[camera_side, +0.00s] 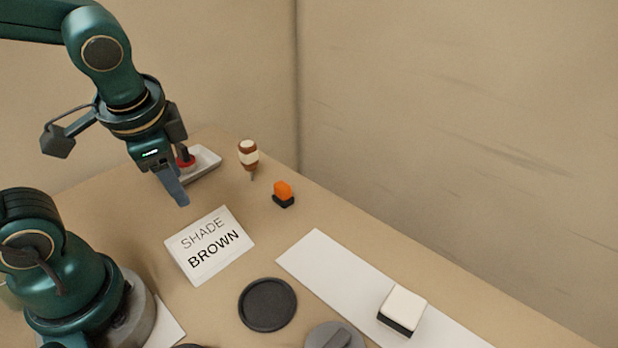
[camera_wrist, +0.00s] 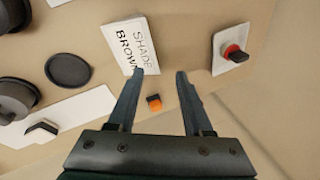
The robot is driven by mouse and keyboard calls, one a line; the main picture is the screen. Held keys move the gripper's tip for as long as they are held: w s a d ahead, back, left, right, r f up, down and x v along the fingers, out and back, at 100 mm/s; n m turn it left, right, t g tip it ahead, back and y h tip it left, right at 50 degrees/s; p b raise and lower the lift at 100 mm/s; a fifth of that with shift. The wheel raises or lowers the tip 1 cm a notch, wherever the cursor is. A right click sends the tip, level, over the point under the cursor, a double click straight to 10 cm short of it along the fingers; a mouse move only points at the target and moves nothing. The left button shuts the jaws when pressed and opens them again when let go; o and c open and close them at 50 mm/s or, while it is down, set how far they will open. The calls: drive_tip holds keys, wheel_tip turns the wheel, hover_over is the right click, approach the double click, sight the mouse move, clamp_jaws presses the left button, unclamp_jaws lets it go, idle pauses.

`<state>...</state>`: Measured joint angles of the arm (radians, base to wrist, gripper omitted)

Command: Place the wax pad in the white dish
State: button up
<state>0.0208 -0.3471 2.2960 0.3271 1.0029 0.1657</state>
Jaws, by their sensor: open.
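The white dish (camera_side: 209,157) is a shallow rectangular tray at the back left of the bench, and at the right in the wrist view (camera_wrist: 219,66). A round red pad with a dark knob (camera_side: 187,161) rests in it, also visible in the wrist view (camera_wrist: 236,53); it looks like the wax pad, though no label confirms this. My gripper (camera_side: 178,192) is open and empty above the bench, in front of the dish and partly covering it in the side view. In the wrist view the fingers (camera_wrist: 160,73) are spread, and the dish and pad lie outside them, to the right.
A "SHADE BROWN" card (camera_side: 210,245) stands in front of my gripper. Behind are a brown bottle (camera_side: 248,154) and an orange block with a dark base (camera_side: 283,193). A black round dish (camera_side: 267,304) and a white strip (camera_side: 310,253) bearing a white-topped block (camera_side: 402,309) lie nearer.

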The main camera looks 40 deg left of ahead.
drive_tip(key=s+d+r+n+t+h, duration=0.1)
drive_tip(key=d+r+n+t+h, duration=0.1)
drive_tip(key=d, duration=0.3)
drive_tip(key=shift+s+d+r+n+t+h, duration=0.3)
drive_tip(key=shift+n+t+h, duration=0.3)
drive_tip(key=shift+n, duration=0.3)
